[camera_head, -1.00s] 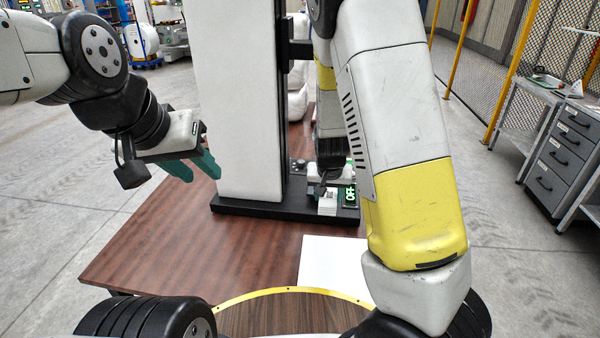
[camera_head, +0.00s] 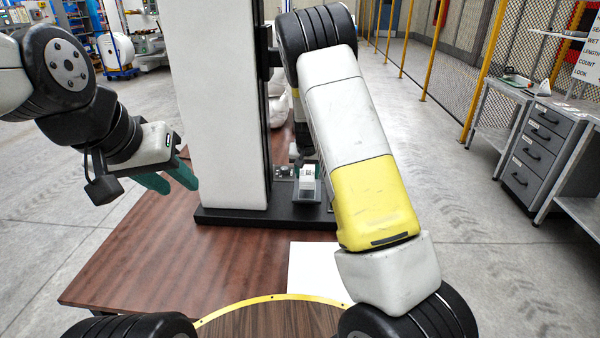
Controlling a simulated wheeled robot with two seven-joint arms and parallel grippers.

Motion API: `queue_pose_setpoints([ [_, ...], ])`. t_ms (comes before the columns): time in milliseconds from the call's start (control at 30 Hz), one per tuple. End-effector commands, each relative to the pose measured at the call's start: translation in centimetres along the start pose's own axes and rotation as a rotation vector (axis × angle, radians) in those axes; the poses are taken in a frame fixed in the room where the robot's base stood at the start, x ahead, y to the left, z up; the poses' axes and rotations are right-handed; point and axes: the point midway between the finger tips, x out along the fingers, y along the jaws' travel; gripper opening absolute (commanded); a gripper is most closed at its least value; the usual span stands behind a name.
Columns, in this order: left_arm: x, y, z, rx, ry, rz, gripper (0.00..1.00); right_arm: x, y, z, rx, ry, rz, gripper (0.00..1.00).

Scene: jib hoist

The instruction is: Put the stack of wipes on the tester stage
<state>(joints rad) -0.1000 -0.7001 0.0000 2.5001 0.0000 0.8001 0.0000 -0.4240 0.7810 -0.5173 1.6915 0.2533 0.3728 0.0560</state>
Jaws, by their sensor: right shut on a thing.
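The stack of wipes (camera_head: 307,182) looks like a small white block near the column's foot. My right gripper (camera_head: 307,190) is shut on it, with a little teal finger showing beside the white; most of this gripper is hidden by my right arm. The block shows over the right part of the black base (camera_head: 265,218) of the tall white machine. I cannot tell whether it touches the base, and I cannot make out the tester stage clearly. My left gripper (camera_head: 172,182) hangs over the table's left side, its teal fingers apart and empty.
The tall white column (camera_head: 222,110) stands on the brown wooden table (camera_head: 150,250), between my grippers. A white sheet (camera_head: 312,268) lies on the table in front of the base. The table's left front is clear. A grey drawer cabinet (camera_head: 545,150) stands at the far right.

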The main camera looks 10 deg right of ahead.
Motion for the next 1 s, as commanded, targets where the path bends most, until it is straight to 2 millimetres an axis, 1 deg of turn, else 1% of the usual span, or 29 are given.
queue_pose_setpoints([
  [100, 0.0, 0.0, 0.0, 0.0, 0.0, 0.0, 0.36, 1.7, 0.1, 0.7, 0.002, -0.005, 0.001, 0.04],
  [200, 0.0, 0.0, 0.0, 0.0, 0.0, 0.0, 0.36, 3.0, 0.1, 1.2, 0.001, -0.003, 0.001, 0.04],
  [267, 0.0, 0.0, 0.0, 0.0, 0.0, 0.0, 0.36, 3.3, 0.0, 1.2, 0.001, 0.0, 0.0, 0.04],
  [567, 0.0, 0.0, 0.0, 0.0, 0.0, 0.0, 0.36, 3.5, 0.0, 1.4, 0.001, 0.0, 0.0, 0.04],
  [600, 0.0, 0.0, 0.0, 0.0, 0.0, 0.0, 0.36, 3.6, 0.0, 1.4, 0.001, -0.001, 0.0, 0.49],
  [667, 0.0, 0.0, 0.0, 0.0, 0.0, 0.0, 0.36, 3.5, 0.0, 1.4, 0.001, -0.001, 0.0, 0.6],
  [700, 0.0, 0.0, 0.0, 0.0, 0.0, 0.0, 0.36, 3.5, 0.0, 1.4, 0.001, 0.0, 0.0, 0.68],
  [1000, 0.0, 0.0, 0.0, 0.0, 0.0, 0.0, 0.36, 3.5, 0.0, 1.4, 0.001, 0.0, 0.0, 0.68],
])
